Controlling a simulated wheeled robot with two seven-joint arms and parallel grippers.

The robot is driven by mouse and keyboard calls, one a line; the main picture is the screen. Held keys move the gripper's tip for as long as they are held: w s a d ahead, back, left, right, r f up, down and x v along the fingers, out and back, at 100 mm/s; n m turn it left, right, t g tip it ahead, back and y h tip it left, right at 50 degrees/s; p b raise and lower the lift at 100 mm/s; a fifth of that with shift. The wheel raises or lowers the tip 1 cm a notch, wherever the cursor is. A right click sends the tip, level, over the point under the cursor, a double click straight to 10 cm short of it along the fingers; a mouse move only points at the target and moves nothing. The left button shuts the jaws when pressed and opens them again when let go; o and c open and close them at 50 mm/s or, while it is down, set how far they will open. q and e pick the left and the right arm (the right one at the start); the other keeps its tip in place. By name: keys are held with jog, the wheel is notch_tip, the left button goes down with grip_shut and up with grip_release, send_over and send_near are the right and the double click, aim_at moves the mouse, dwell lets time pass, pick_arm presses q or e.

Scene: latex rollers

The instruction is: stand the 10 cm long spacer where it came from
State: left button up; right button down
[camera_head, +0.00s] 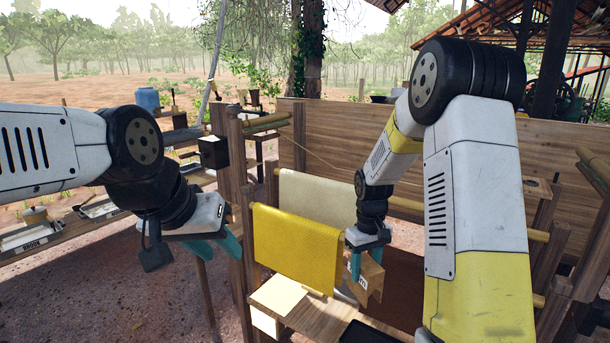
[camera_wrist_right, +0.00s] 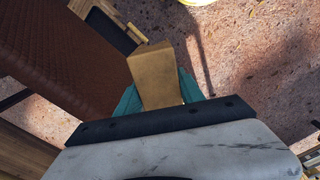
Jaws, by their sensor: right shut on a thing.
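My right gripper (camera_head: 368,268) is shut on a light-brown wooden spacer (camera_head: 375,278) with a small white label that is too small to read. It holds the spacer in front of the hanging sheets, above the small wooden shelf. In the right wrist view the spacer (camera_wrist_right: 156,75) stands between the teal fingers, with ground beyond it. I cannot judge its length. My left gripper (camera_head: 217,246) is empty at the left, its teal fingers apart, beside the wooden post. I cannot make out the spacer's original place.
A yellow sheet (camera_head: 296,250) hangs over a bar, with a cream sheet (camera_head: 318,197) behind it. A wooden shelf (camera_head: 325,314) below carries a pale sheet (camera_head: 278,293) and a black tray (camera_head: 370,333). A bench (camera_head: 75,228) with trays stands at the left.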

aim_at(364, 292)
jog(key=s+f+m, duration=0.1)
jog(key=f+m, duration=0.2)
jog(key=s+f+m, duration=0.1)
jog(key=f, duration=0.1)
jog(key=shift+s+a+f+m, duration=0.25)
jog(key=shift+s+m, duration=0.05)
jog(key=shift+s, duration=0.05)
